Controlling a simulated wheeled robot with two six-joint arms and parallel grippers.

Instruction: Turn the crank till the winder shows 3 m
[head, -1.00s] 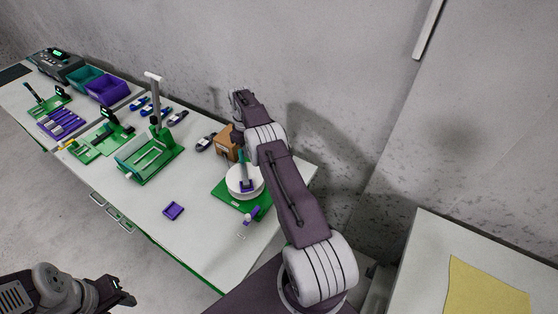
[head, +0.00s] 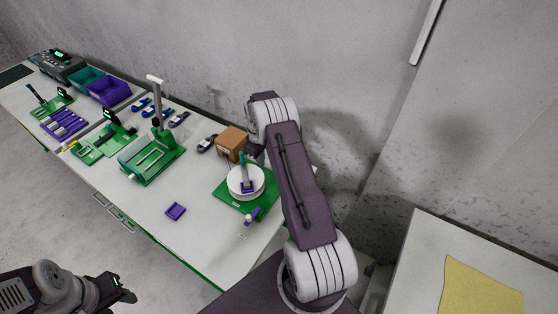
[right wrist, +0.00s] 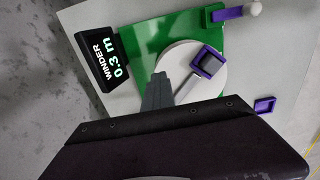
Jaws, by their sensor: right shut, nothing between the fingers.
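The winder's green base (head: 228,192) stands at the near right end of the table, with a round white drum (head: 234,186) on it. A purple square piece (right wrist: 207,65) sits on the drum, with a grey bar beside it. A purple arm with a pale knob (right wrist: 255,8) is at the base's edge. I cannot tell which piece is the crank. The winder's display (right wrist: 106,58) reads 0.3 m. My right gripper (right wrist: 157,92) is shut and empty, over the drum's edge in the wrist view. My left gripper (head: 125,290) is low at the left, away from the table.
A cardboard box (head: 231,144) stands just behind the winder. A small purple tray (head: 175,211) lies left of it. A green stand with a tall post (head: 152,160) is further left. The wall is close behind; another surface with a yellow sheet (head: 480,288) is at right.

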